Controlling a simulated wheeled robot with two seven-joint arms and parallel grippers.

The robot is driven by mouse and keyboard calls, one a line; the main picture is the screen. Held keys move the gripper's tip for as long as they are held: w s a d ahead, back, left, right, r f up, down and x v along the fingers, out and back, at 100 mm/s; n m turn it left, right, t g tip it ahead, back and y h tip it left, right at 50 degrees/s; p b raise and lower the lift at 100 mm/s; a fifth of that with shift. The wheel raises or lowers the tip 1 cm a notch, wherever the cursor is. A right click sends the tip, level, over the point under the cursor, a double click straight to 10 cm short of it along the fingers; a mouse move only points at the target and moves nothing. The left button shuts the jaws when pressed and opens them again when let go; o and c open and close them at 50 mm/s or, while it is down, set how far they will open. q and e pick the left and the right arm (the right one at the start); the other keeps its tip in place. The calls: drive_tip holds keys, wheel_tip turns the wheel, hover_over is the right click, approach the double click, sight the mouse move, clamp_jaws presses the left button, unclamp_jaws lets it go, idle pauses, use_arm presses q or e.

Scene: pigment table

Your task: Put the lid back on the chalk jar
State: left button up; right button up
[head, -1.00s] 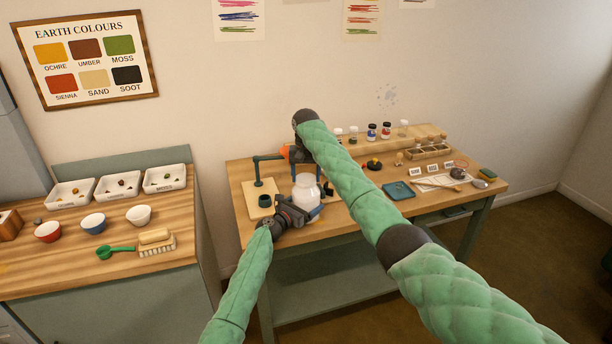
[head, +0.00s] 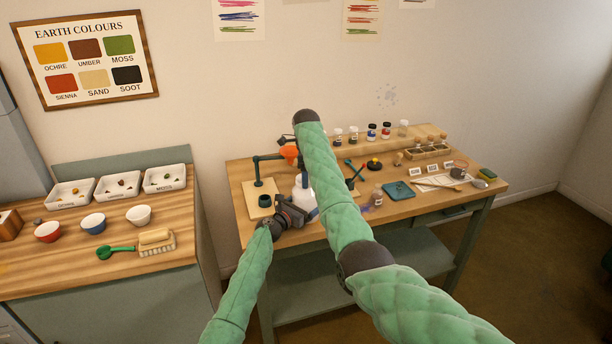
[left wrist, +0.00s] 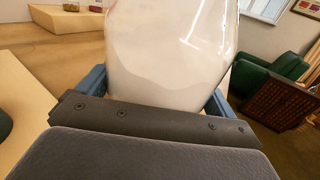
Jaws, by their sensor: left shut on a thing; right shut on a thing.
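The chalk jar (head: 300,192), clear with white chalk inside, stands at the left front of the pigment table. My left gripper (head: 297,212) is shut on its body. In the left wrist view the jar (left wrist: 170,60) fills the space between my blue fingers, and its top is out of frame. My right gripper (head: 299,163) is above and behind the jar, largely covered by my right arm. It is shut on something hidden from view. I cannot make out the lid in either view, nor whether anything touches the jar's mouth.
A small bottle (head: 377,196) and a blue tray (head: 398,190) lie to the right. Several jars line the back shelf (head: 360,144).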

use_arm(q)
drive_tip(key=shift+s+f, duration=0.1)
drive_tip(key=shift+f, duration=0.05)
use_arm(e)
drive_tip(key=m, duration=0.6)
drive_tip(key=shift+r, duration=0.1)
drive_tip(key=o, duration=1)
drive_tip(key=shift+o, duration=0.2)
wheel_tip(320, 180, up, 12)
use_arm(q)
drive_tip(key=o, duration=1.6)
drive_tip(key=shift+b+v, duration=0.7)
drive_tip(key=shift+v, duration=3.1)
drive_tip(key=shift+a, duration=0.15)
use_arm(e)
drive_tip(key=shift+f, duration=0.75)
